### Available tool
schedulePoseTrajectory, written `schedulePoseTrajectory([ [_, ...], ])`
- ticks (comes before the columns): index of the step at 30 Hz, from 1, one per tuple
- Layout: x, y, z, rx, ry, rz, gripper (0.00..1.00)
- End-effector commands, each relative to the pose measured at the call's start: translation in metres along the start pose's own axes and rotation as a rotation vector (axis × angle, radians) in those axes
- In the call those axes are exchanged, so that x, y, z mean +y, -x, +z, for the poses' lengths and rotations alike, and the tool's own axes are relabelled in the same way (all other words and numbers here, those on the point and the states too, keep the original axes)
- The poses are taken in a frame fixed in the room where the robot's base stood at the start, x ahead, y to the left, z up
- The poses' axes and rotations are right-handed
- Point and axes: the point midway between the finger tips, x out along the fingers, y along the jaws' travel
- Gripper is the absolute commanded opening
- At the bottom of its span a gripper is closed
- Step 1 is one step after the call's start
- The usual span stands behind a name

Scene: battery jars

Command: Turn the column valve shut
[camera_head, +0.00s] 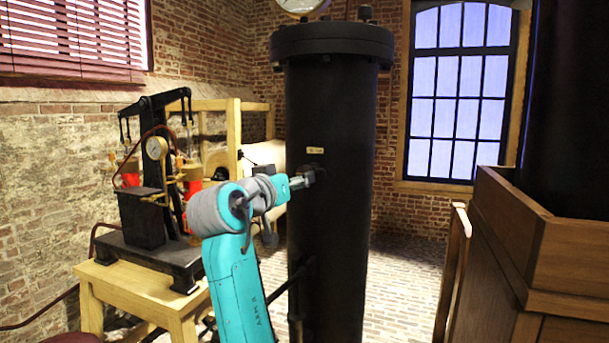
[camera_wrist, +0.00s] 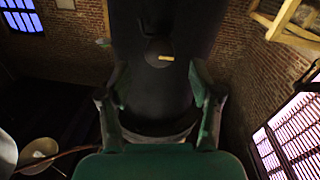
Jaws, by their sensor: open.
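The column (camera_head: 335,130) is a tall black cylinder with a bolted flange on top, upright in the middle of the head view. It also fills the upper middle of the wrist view (camera_wrist: 155,90), which looks upside down. A small dark fitting (camera_head: 318,173), which looks like the valve, sits on the column below a small brass tag (camera_head: 315,150). In the wrist view it is a dark rounded shape (camera_wrist: 155,47) beside the tag (camera_wrist: 166,58). My gripper (camera_head: 302,181) is at the column's front-left side, close to this fitting. Its fingers (camera_wrist: 157,78) are spread and empty; contact is unclear.
A wooden table (camera_head: 140,287) at left bears a black apparatus with a gauge (camera_head: 156,148) and red jars. A wooden crate (camera_head: 540,250) stands at right. A thin pipe runs low beside the column. Brick floor (camera_head: 405,270) is clear right of the column.

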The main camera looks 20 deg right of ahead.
Motion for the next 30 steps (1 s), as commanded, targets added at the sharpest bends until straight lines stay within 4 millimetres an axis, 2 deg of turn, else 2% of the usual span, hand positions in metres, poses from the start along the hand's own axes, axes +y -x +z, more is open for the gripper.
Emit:
schedulePoseTrajectory([
  [3,0.001,-0.022,0.001,-0.001,0.001,0.002,0.64],
  [9,0.000,-0.049,0.000,0.000,0.000,0.001,0.64],
  [15,0.000,-0.060,0.001,-0.001,0.000,-0.001,0.64],
  [23,0.000,-0.061,0.001,0.000,0.000,-0.001,0.64],
  [26,0.000,-0.061,0.001,0.000,0.000,-0.001,0.44],
  [30,0.000,-0.061,0.001,0.000,0.000,-0.001,0.09],
])
